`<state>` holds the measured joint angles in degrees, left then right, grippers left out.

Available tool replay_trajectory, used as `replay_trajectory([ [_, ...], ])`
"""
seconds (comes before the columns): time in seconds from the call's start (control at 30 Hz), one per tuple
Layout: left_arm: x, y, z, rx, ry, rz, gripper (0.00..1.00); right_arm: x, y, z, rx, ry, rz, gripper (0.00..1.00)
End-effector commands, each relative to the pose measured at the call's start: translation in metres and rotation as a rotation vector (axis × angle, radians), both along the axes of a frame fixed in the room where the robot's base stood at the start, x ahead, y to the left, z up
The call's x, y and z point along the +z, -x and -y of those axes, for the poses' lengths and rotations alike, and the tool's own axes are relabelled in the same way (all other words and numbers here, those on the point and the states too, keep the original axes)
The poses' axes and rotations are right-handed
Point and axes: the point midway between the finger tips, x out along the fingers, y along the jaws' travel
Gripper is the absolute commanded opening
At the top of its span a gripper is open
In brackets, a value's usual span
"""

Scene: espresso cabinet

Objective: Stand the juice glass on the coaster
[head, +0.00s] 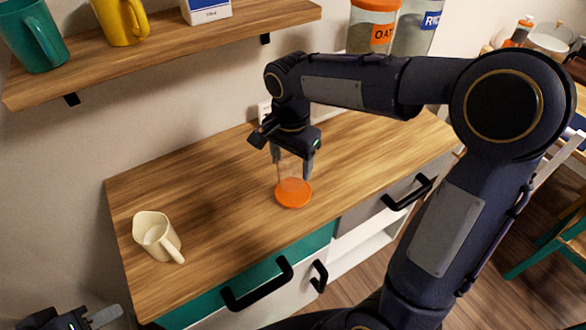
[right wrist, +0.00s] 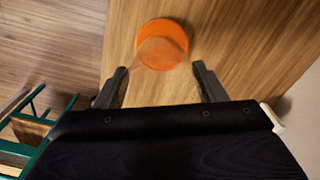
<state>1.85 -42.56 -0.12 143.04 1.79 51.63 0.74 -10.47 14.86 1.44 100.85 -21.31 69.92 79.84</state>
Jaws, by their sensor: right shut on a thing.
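The juice glass (head: 289,168) is clear and hard to see. My right gripper (head: 291,170) is shut on it, one finger on each side. The glass looks upright, with its lower end in front of the round orange coaster (head: 293,194) on the wooden counter. I cannot tell whether it touches the coaster. In the right wrist view, the faint glass (right wrist: 159,54) overlaps the coaster (right wrist: 163,29) between and beyond the fingers of my right gripper (right wrist: 160,84). My left gripper (head: 88,319) is partly in view at the bottom left, away from the counter, its opening unclear.
A cream pitcher (head: 156,236) stands at the counter's left. The wooden counter (head: 215,190) is bare between it and the coaster. A shelf (head: 165,52) with a teal mug (head: 33,38) and a yellow mug (head: 120,20) hangs above. Black handles (head: 257,287) stick out in front.

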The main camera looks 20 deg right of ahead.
Motion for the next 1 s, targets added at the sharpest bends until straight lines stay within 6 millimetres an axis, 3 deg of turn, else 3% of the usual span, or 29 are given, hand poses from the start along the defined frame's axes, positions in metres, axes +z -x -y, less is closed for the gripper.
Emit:
replay_trajectory([
  [0.33, -0.001, 0.0, 0.0, 0.0, 0.0, 0.0, 0.36, -0.039, -0.006, 0.007, 0.0, 0.001, -0.003, 0.35],
  [0.77, -0.004, 0.0, 0.0, 0.0, 0.0, 0.0, 0.36, -0.046, -0.006, 0.007, 0.0, -0.001, 0.001, 0.35],
  [0.8, -0.003, 0.0, 0.0, 0.0, 0.0, 0.0, 0.36, -0.045, -0.006, 0.007, 0.0, 0.0, 0.0, 0.68],
  [0.93, -0.003, 0.0, 0.0, 0.0, 0.0, 0.0, 0.36, -0.045, -0.006, 0.007, 0.0, 0.0, 0.0, 0.85],
  [1.0, -0.003, 0.0, 0.0, 0.0, 0.0, 0.0, 0.36, -0.045, -0.006, 0.007, 0.0, 0.0, 0.0, 0.86],
])
